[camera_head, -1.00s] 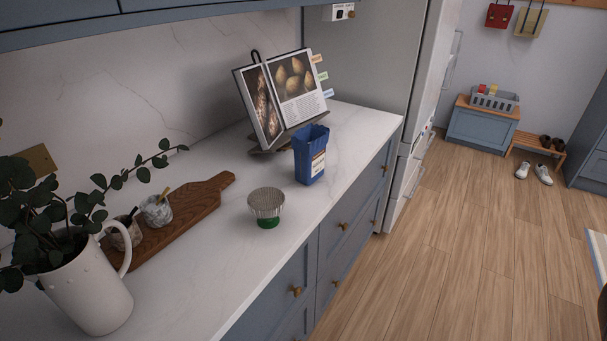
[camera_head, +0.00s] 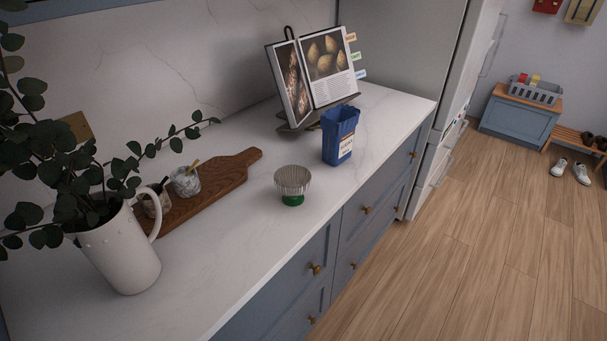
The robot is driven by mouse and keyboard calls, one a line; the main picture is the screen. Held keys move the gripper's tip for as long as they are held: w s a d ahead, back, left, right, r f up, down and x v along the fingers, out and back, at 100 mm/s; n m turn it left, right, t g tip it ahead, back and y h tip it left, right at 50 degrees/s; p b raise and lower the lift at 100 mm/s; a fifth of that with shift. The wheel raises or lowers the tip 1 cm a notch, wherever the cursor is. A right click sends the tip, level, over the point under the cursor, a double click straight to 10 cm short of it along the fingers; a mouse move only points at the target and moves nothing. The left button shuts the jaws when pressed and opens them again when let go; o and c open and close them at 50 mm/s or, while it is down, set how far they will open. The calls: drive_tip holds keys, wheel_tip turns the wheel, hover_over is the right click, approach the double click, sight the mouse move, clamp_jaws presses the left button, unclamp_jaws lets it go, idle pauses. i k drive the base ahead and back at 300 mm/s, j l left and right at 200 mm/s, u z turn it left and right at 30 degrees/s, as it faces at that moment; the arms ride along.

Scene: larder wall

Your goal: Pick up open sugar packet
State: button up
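The sugar packet (camera_head: 338,138) looks to be the blue, open-topped bag with a pale label on its front. It stands upright on the white counter (camera_head: 268,228), near the front edge and just in front of the cookbook stand. Its top edge is uneven and open; its contents cannot be made out. My gripper is not in view.
An open cookbook (camera_head: 327,66) on a stand is close behind the packet. A ribbed bowl with a green base (camera_head: 292,184) stands to its left. A wooden board (camera_head: 212,191) with two small pots and a white jug (camera_head: 122,252) of leaves are further left.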

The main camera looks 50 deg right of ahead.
sight(339, 123)
drive_tip(key=l+z, duration=0.35)
drive_tip(key=i+l+z, duration=0.1)
drive_tip(key=l+z, duration=0.25)
drive_tip(key=i+l+z, duration=0.15)
drive_tip(key=l+z, duration=0.2)
